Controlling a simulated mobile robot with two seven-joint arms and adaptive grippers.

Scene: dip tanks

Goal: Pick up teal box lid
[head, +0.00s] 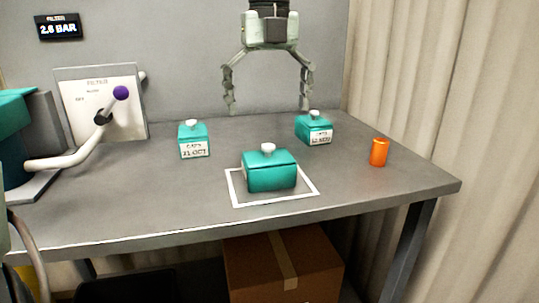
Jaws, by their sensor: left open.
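Three teal boxes with lids and white knobs stand on the grey table. The front box (270,179) sits inside a white outlined square, with its teal lid (268,158) on top. The back left box (194,148) and the back right box (318,136) carry white labels, and each has a lid with a knob. My left gripper (268,105) hangs at the top centre, fingers pointing down and spread wide. It is empty and apart from the boxes in the picture. My right gripper is not in view.
An orange cup-like cylinder (379,152) stands at the right of the table (400,190). At the left are a white panel (85,85) and a lever with a purple knob (121,93). A cardboard box (283,265) is below the table. The front right tabletop is clear.

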